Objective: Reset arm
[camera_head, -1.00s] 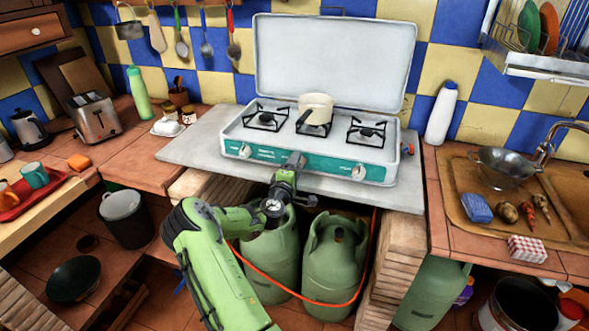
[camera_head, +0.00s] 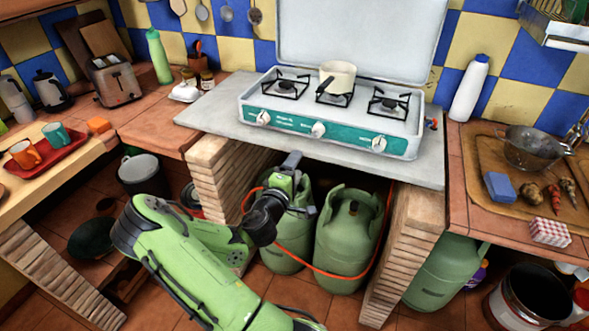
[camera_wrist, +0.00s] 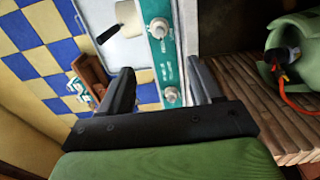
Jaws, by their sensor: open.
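My gripper (camera_wrist: 160,90) is open and empty in the wrist view, its two dark fingers spread apart. In the head view my gripper (camera_head: 291,160) is at the end of my green arm, in front of the gas bottles and below the stove's front edge. The camp stove (camera_head: 330,125) stands on a grey slab with its lid raised. Its teal front panel and knobs (camera_wrist: 165,58) show sideways between the fingers in the wrist view, apart from them. A cream pot (camera_head: 338,74) sits on the middle burner.
Green gas bottles (camera_head: 345,235) with a red hose stand under the slab, between brick pillars (camera_head: 228,178). The grey slab (camera_head: 215,120) overhangs my gripper.

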